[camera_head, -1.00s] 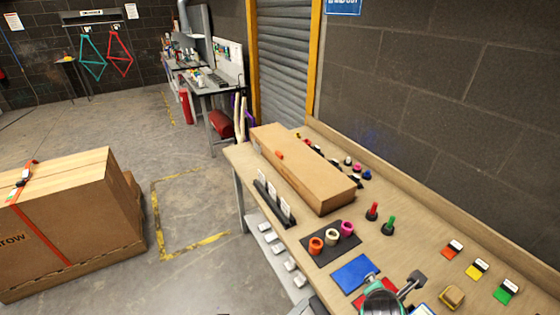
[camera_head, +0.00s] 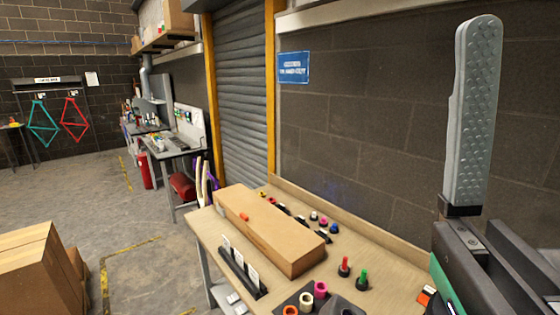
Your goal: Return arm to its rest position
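My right gripper (camera_head: 476,60) is large and close at the right edge of the view, raised above the workbench. A grey, dimpled finger points straight up in front of the dark block wall. The black and green body (camera_head: 475,265) of this gripper is below it, cut off by the lower right of the frame. I cannot make out two separate fingertips, so its opening is unclear. No object shows in it. My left gripper is not in view.
The wooden workbench (camera_head: 382,262) holds a long cardboard box (camera_head: 268,230), a black card stand (camera_head: 240,272), red (camera_head: 344,266) and green (camera_head: 362,279) pegs, and several coloured rings. A large carton (camera_head: 35,268) stands on the floor at left. A roller shutter (camera_head: 240,90) is behind.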

